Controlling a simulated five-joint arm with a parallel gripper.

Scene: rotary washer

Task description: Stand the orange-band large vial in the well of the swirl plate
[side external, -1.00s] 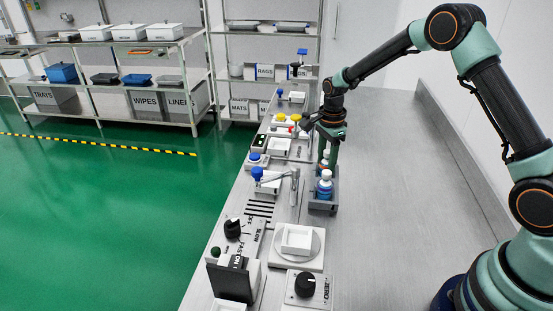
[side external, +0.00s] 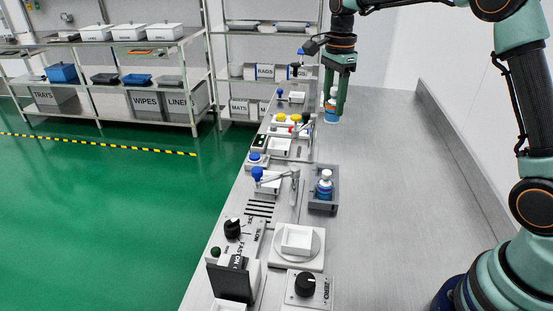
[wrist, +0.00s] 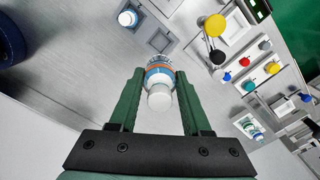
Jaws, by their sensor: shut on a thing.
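My gripper (side external: 338,98) is shut on the orange-band large vial (side external: 331,108) and holds it in the air above the far part of the bench. In the wrist view the vial (wrist: 160,77) sits between the two green fingers, white cap toward the camera, with the orange band and some blue below. A white round plate with a square well (side external: 297,258), near the SLOW/FAST dial, appears to be the swirl plate. Its well looks empty. My gripper is well behind it in the side view.
A grey rack (side external: 331,209) holds another white-capped blue vial (side external: 324,186); an empty rack slot shows in the wrist view. A faucet-like arm (side external: 294,178), knobs and white trays line the bench's left side. The bench right of the rack is clear.

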